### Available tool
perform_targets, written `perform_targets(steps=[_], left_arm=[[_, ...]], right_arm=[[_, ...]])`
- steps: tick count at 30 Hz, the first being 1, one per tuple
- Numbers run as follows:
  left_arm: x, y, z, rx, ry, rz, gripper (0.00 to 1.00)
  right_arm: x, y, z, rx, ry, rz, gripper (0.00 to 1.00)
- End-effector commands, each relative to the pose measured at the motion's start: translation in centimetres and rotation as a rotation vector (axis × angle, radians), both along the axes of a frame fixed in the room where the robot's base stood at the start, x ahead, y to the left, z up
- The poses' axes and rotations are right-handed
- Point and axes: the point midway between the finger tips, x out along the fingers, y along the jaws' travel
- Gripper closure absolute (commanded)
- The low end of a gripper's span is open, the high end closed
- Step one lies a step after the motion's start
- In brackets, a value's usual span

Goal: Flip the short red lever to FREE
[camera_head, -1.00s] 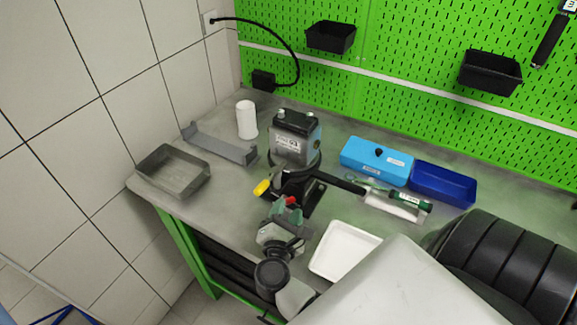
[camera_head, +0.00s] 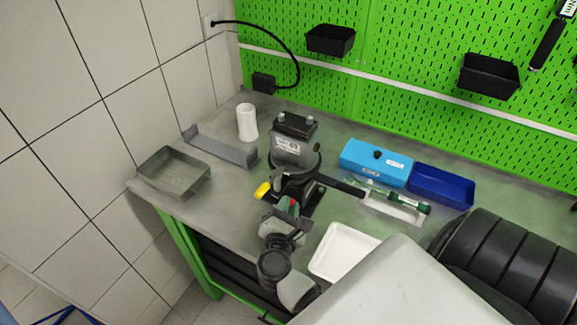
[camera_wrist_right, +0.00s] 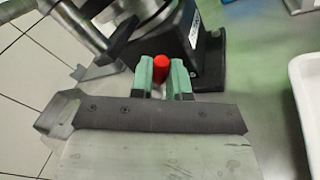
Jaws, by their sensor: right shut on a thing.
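The short red lever (camera_head: 294,204) is at the front foot of the pump stand (camera_head: 298,170), and only its red tip shows in the head view. In the right wrist view the red lever tip (camera_wrist_right: 161,68) sits between the two green fingers of my right gripper (camera_wrist_right: 161,76). The fingers are close in on both sides of it, and its lower part is hidden. In the head view my right gripper (camera_head: 288,212) reaches in from the front to the stand's base. I cannot read any FREE marking. My left gripper is out of view.
A yellow-tipped handle (camera_head: 262,190) and a long black bar (camera_head: 342,184) stick out from the stand. A white tray (camera_head: 319,264) lies close on the right. A blue box (camera_head: 352,158), a dark blue bin (camera_head: 465,194) and a grey metal tray (camera_head: 205,186) stand around.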

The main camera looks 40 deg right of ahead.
Motion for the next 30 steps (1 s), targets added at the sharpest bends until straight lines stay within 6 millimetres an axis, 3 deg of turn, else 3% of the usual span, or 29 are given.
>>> perform_targets(steps=[10,22,23,24,27,30], left_arm=[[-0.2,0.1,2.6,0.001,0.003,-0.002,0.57],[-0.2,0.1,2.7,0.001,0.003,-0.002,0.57],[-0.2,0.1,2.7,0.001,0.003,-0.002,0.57],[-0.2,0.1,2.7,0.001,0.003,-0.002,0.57],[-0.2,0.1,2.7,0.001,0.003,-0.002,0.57],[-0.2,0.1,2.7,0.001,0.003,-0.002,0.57]], right_arm=[[0.9,0.4,1.0,-0.110,0.276,-0.004,1.00],[1.1,0.4,0.8,-0.131,0.314,-0.001,1.00],[1.1,0.4,0.8,-0.131,0.314,-0.001,0.79],[1.1,0.4,0.8,-0.131,0.313,-0.001,0.73],[1.1,0.4,0.8,-0.131,0.312,-0.001,0.58],[1.1,0.4,0.8,-0.131,0.312,-0.001,0.58]])
